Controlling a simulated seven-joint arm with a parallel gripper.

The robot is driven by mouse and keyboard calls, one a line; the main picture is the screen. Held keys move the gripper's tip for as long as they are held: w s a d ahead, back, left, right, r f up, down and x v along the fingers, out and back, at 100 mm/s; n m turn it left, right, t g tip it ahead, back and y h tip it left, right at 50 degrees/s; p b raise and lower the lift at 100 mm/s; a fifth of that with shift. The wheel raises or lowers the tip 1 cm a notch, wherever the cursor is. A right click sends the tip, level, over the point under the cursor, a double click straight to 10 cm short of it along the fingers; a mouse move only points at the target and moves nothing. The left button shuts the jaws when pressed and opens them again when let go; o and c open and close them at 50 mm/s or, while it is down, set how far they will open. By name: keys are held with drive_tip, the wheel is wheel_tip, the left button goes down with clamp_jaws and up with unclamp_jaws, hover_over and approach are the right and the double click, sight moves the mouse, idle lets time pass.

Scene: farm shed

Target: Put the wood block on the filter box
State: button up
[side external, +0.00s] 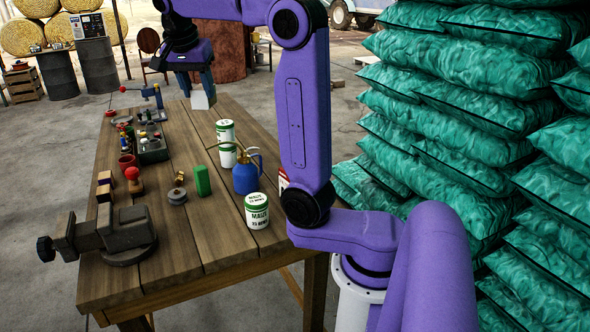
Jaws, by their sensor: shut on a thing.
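My gripper (200,88) is at the far end of the table, raised above the wood top, and points down. It is shut on a pale, block-shaped thing (203,100), whose lower part shows below the fingers; I cannot tell what it is made of. Two small brown wooden blocks (104,193) stand at the table's left edge, behind the vise. A white and red box (283,181) is mostly hidden behind my arm at the right edge; it may be the filter box, but I cannot read it.
A dark tray (152,150) sits at left. Green sacks (450,110) are stacked at right.

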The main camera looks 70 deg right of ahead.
drive_tip(key=s+d+f+m+g+y, duration=0.15)
drive_tip(key=s+m, duration=0.45)
drive_tip(key=s, duration=0.7)
drive_tip(key=s+d+f+m+g, duration=0.1)
drive_tip(key=s+d+m+g, duration=0.3)
drive_tip(key=s, duration=0.9)
drive_tip(key=shift+m+t, duration=0.65)
drive_tip(key=shift+m, duration=0.05)
drive_tip(key=w+d+f, duration=0.2)
drive_tip(key=w+f, duration=0.1)
drive_tip(key=f, duration=0.2)
drive_tip(key=w+d+f, duration=0.3)
drive_tip(key=f, duration=0.1)
drive_tip(key=w+d+f, duration=0.2)
drive_tip(key=w+f, duration=0.2)
drive_tip(key=f, duration=0.1)
drive_tip(key=shift+d+f, duration=0.15)
drive_tip(key=shift+f, duration=0.2)
drive_tip(key=shift+w+d+f, duration=0.1)
drive_tip(key=shift+f, duration=1.6)
drive_tip(key=shift+f, duration=0.1)
